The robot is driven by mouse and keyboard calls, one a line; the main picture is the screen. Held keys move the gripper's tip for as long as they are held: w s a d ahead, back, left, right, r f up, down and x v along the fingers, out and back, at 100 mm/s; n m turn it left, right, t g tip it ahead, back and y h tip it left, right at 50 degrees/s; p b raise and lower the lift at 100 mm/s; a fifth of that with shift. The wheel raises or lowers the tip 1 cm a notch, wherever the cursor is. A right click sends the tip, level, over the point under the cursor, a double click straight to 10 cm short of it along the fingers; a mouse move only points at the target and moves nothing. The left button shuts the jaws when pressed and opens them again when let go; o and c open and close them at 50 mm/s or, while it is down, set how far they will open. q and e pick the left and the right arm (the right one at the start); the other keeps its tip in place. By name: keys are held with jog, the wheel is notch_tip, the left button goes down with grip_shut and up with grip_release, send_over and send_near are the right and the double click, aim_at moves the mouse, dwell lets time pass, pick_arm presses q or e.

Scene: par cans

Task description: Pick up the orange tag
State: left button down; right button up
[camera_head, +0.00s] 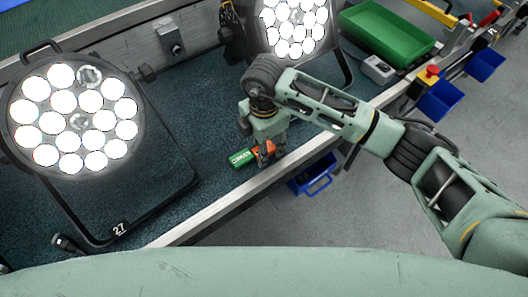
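The orange tag (269,147) is small and lies at the front edge of the dark teal bench top. My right gripper (267,161) reaches down from above, with its fingers at the tag and covering part of it. The view is too small to tell whether the fingers are closed on the tag or only around it. A green tag (241,158) with white lettering lies just left of the fingers. My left gripper is not in view.
A large lit par can (75,118) stands at left on its black bracket, marked 27. Another lit par can (295,27) stands at the back, behind my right arm. A green tray (387,32) is at the back right. Blue bins (316,174) hang below the bench's metal edge.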

jog(key=shift+r, duration=0.1)
jog(key=shift+c, duration=0.5)
jog(key=c, duration=0.6)
